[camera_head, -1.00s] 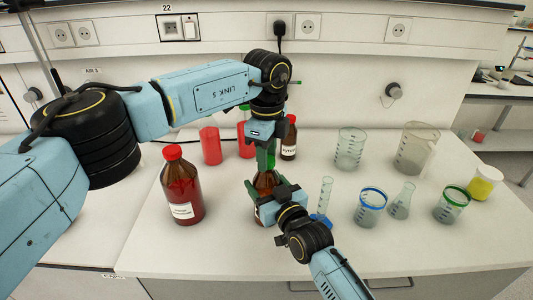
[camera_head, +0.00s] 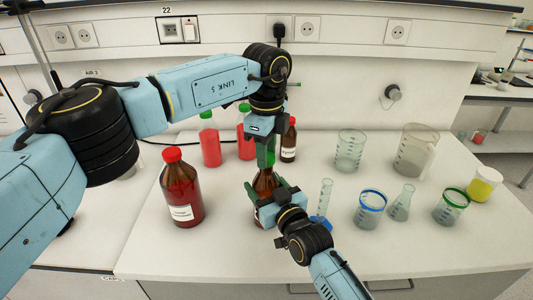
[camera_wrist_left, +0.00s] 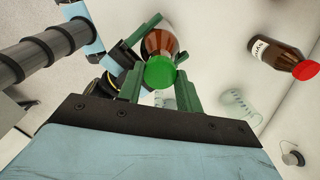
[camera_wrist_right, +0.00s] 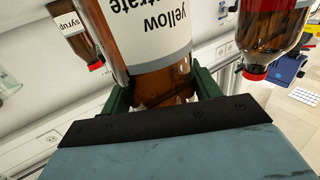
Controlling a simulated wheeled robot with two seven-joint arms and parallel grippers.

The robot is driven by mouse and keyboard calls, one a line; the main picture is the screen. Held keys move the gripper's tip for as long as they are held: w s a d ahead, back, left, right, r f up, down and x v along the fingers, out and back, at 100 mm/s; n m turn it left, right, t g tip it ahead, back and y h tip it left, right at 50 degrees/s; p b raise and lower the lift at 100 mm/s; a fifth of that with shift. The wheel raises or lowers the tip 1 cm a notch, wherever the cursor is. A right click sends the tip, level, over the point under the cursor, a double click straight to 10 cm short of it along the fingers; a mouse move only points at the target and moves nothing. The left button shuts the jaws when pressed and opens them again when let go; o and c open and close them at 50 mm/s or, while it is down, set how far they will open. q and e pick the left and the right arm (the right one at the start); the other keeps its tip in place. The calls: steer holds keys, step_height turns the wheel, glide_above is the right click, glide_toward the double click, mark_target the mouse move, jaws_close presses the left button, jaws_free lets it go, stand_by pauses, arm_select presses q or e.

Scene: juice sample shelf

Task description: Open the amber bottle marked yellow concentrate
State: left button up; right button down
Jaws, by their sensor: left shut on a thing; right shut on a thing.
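The amber bottle (camera_head: 264,184) stands near the middle of the bench under a green cap (camera_wrist_left: 160,73). Its label reads "yellow" and, partly cut off, "…trate" in the right wrist view (camera_wrist_right: 153,25). My left gripper (camera_head: 267,150) comes down from above and is shut on the green cap, one finger on each side in the left wrist view. My right gripper (camera_head: 268,197) is low at the bottle and shut around its amber body. The cap sits at the bottle's top; whether its thread is loose cannot be told.
A large red-capped bottle (camera_head: 182,190) stands to the left. Red bottles (camera_head: 210,145) and a syrup bottle (camera_head: 289,142) stand behind. A graduated cylinder (camera_head: 323,202), blue-rimmed beaker (camera_head: 370,208), flask (camera_head: 401,203) and other glassware fill the right. The front edge is mostly clear.

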arm_select(q)
steer(key=shift+r, duration=0.4)
steer(key=shift+r, duration=2)
arm_select(e)
steer(key=shift+c, duration=1.4)
jaws_free()
steer(key=shift+s, duration=0.1)
